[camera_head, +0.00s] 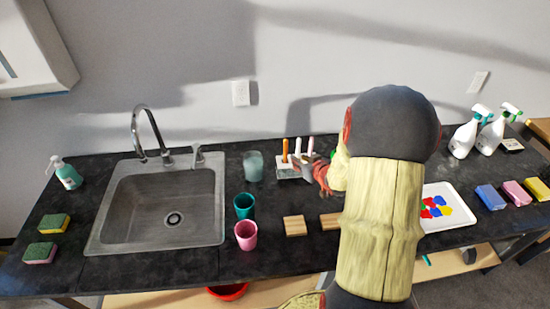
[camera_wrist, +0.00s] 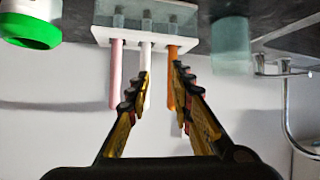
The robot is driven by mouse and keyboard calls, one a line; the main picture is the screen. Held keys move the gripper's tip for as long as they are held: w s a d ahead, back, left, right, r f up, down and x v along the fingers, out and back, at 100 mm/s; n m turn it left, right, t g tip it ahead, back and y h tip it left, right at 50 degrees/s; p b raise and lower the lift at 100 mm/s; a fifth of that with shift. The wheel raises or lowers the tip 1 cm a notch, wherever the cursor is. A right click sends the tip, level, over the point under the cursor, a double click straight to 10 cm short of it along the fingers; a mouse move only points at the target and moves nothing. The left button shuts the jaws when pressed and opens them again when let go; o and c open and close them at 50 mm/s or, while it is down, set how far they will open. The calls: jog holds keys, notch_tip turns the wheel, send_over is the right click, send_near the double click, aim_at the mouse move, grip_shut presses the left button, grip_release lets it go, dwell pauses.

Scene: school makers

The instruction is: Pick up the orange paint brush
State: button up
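The orange paint brush (camera_head: 285,150) stands upright in a white-rimmed holder (camera_head: 284,173) at the back of the counter, left of a white brush (camera_head: 298,146) and a pink brush (camera_head: 310,146). My gripper (camera_head: 314,166) is at the holder's right side. In the wrist view, which looks inverted, my gripper (camera_wrist: 159,76) is open. The orange brush (camera_wrist: 171,85) shows just inside the right finger, partly covered by it. The white brush (camera_wrist: 147,62) is partly covered by the left finger. The pink brush (camera_wrist: 116,80) is outside the left finger. Contact cannot be told.
A frosted glass (camera_head: 253,166) stands left of the holder, with teal (camera_head: 244,205) and pink (camera_head: 246,235) cups in front. Wooden blocks (camera_head: 294,225) lie nearer the front. A sink (camera_head: 160,205) is left; a paint tray (camera_head: 448,210) and spray bottles (camera_head: 463,140) are right.

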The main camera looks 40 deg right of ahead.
aim_at(287, 147)
jog(key=shift+t+y, duration=0.3)
jog(key=shift+t, duration=0.6)
jog(key=w+b, duration=0.1)
jog(key=w, duration=0.3)
jog(key=w+b, duration=0.1)
jog(key=w, duration=0.3)
jog(key=shift+d+r+b, duration=0.15)
jog(key=shift+r+b, duration=0.05)
jog(key=shift+b, duration=0.2)
jog(key=shift+w+d+f, duration=0.15)
jog(key=shift+w, duration=0.4)
jog(key=shift+c, duration=1.4)
grip_shut()
